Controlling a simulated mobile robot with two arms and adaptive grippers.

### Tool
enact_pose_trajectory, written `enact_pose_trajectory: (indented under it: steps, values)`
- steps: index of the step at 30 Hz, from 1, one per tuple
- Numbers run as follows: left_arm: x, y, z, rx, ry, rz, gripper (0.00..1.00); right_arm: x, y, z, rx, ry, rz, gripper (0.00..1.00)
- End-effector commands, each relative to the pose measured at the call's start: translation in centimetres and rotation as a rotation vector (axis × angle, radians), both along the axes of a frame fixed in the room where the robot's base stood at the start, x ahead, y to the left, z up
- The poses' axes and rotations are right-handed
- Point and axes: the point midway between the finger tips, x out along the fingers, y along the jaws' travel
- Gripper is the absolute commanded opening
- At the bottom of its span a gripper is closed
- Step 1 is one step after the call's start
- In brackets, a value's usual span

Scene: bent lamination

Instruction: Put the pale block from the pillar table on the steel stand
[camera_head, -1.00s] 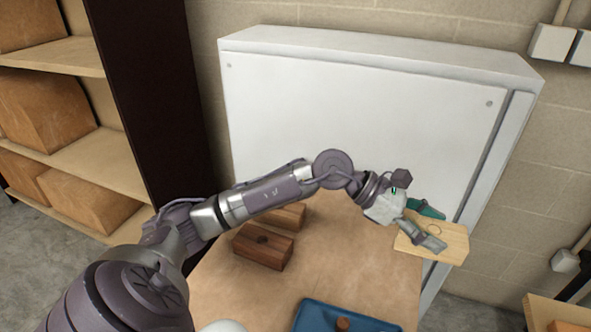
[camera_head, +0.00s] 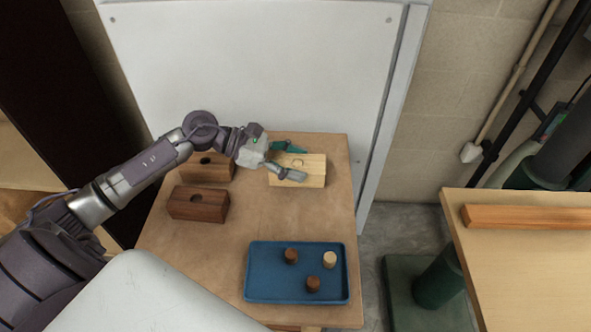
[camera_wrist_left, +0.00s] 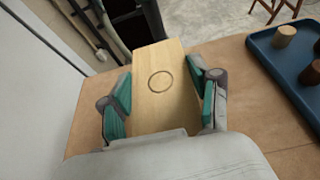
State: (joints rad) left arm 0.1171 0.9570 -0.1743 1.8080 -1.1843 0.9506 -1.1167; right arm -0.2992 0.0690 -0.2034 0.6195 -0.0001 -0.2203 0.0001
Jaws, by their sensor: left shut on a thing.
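The pale block (camera_head: 312,172) is a light wooden block with a round ring mark on its top face, at the back right of the tan table (camera_head: 270,215). My left gripper (camera_head: 288,162) is shut on it, one green-padded finger on each side. In the left wrist view the pale block (camera_wrist_left: 158,85) sits between the two fingers (camera_wrist_left: 160,100). I cannot tell whether its underside touches the table. I cannot make out a steel stand. My right gripper is not in view.
Two dark brown blocks (camera_head: 198,204) (camera_head: 208,168) stand at the table's left. A blue tray (camera_head: 258,296) with three small pegs lies at the front right. A white cabinet (camera_head: 255,70) rises behind. A second table (camera_head: 520,270) carries an orange-brown bar (camera_head: 530,217); a floor gap separates the tables.

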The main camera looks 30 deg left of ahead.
Motion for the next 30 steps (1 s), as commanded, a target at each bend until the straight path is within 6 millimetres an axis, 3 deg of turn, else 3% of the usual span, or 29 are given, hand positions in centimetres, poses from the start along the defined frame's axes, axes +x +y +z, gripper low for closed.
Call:
enact_pose_trajectory:
  steps: [7, 19, 20, 21, 24, 30]
  values:
    - [0.0, -0.1, -3.1, -0.003, 0.003, 0.002, 0.19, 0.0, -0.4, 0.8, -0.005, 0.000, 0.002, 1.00]
    - [0.0, -0.1, -3.7, 0.000, 0.001, 0.000, 0.19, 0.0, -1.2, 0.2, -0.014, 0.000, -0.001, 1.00]
    - [0.0, -0.1, -3.6, 0.000, 0.002, 0.001, 0.67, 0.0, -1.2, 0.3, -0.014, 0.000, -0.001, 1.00]
    - [0.0, -0.1, -3.6, 0.000, 0.002, 0.001, 0.74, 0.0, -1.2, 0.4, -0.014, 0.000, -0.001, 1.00]
    - [0.0, -0.1, -3.6, 0.000, 0.002, 0.001, 0.87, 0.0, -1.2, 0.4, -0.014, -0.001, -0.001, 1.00]
    - [0.0, -0.1, -3.5, 0.000, 0.002, 0.001, 0.87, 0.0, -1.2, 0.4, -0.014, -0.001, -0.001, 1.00]
